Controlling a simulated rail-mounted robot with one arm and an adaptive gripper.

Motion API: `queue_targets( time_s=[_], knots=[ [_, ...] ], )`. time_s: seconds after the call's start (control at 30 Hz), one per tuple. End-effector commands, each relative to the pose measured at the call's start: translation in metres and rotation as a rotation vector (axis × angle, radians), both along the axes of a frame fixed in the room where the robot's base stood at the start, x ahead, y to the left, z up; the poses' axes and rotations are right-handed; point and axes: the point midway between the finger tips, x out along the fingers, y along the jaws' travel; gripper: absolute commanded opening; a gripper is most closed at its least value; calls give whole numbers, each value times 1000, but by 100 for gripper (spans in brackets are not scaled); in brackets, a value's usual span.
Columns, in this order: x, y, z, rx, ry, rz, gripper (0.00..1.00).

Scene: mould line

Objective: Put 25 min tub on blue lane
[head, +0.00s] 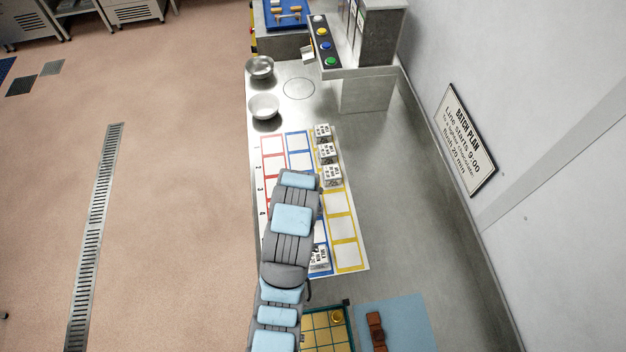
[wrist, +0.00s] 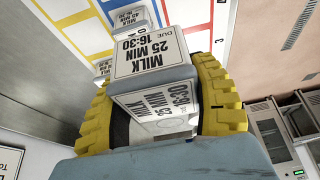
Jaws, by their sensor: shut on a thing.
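My gripper (wrist: 160,106) is shut on a white tub (wrist: 155,58) labelled "MILK 25 MIN DUE 16:30", between two yellow ribbed fingers. In the head view my arm covers my gripper. The blue lane (head: 298,142) is the middle one of three on the white lane sheet; my arm hides much of it. A tub (head: 319,257) shows beside my arm, at the near part of the blue lane. I cannot tell in that view whether it is held or standing, and its label is too small to read.
Several tubs, including this one (head: 327,151), stand in the far part of the yellow lane (head: 345,228). The red lane (head: 273,165) is on the left. Two metal bowls (head: 263,106) stand beyond the sheet. A yellow gridded tray (head: 322,330) is near.

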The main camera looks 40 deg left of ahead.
Motion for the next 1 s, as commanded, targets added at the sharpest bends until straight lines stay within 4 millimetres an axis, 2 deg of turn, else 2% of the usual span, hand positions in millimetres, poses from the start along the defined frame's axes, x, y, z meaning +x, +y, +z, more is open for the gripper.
queue_targets(
  time_s=[0.17,0.4,0.8,1.0],
  knots=[
    [4,3,-9,2,-1,4,20],
    [28,20,-23,2,-3,5,20],
    [65,45,-35,1,-1,5,20],
    [78,55,-50,-1,2,5,20]
  ],
)
